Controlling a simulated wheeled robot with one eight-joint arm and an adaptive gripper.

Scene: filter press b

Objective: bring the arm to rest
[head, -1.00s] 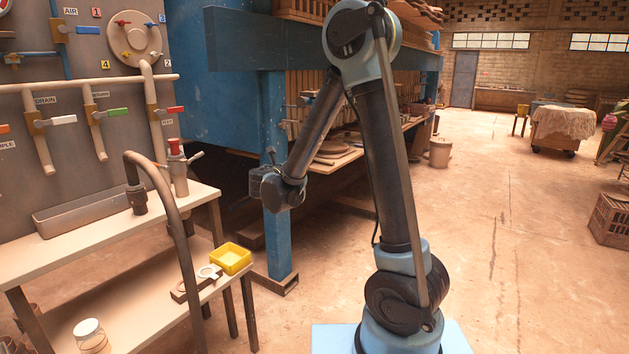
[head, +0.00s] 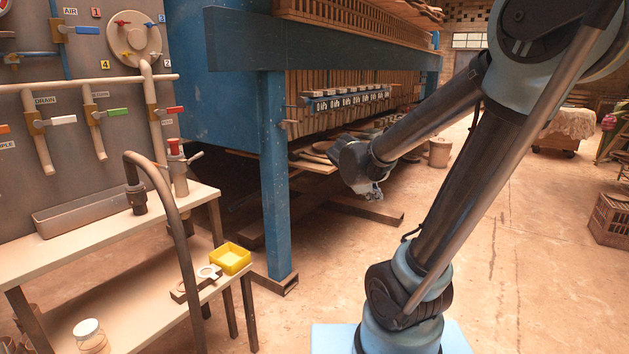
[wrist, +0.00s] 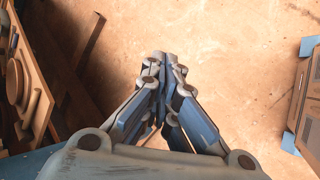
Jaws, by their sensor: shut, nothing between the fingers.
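My gripper (head: 371,192) hangs at the end of my arm, in front of the blue filter press (head: 276,180) in the head view. It points down over open floor. In the wrist view my gripper (wrist: 162,62) has its fingertips together, with nothing between them. My arm is bent at a high elbow at the upper right of the head view, its forearm sloping down to the left. The gripper appears clear of the press and the floor.
At left stand a two-level bench (head: 120,232) with a yellow tray (head: 230,258), a glass jar (head: 90,335) and a curved pipe (head: 172,210). A valve panel (head: 88,130) is behind it. A crate (head: 612,218) stands far right. The floor (head: 520,270) between is clear.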

